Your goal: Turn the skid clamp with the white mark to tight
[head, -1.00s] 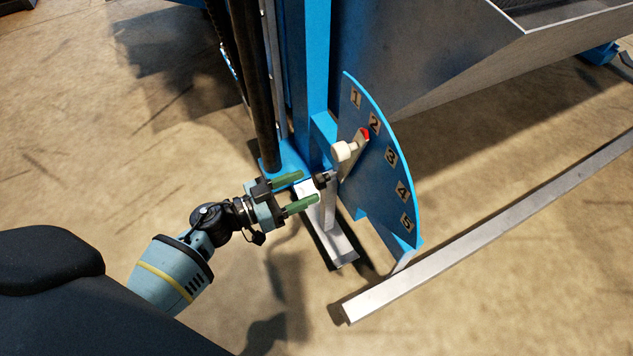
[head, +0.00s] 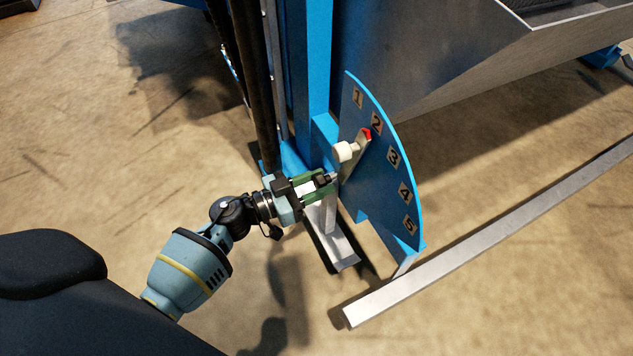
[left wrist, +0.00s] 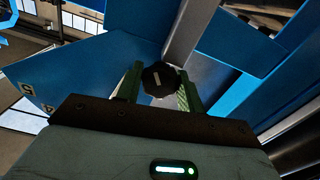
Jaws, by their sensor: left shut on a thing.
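The left wrist view shows the same fingers (left wrist: 160,86) flanking the knob. My right gripper is not in view.
A blue quadrant plate (head: 385,190) numbered 1 to 5 stands just right of the knob. Its lever with a white knob (head: 345,151) and red tip points near 2. A grey rail (head: 480,240) lies on the floor at right. A dark pole (head: 258,90) rises behind the gripper.

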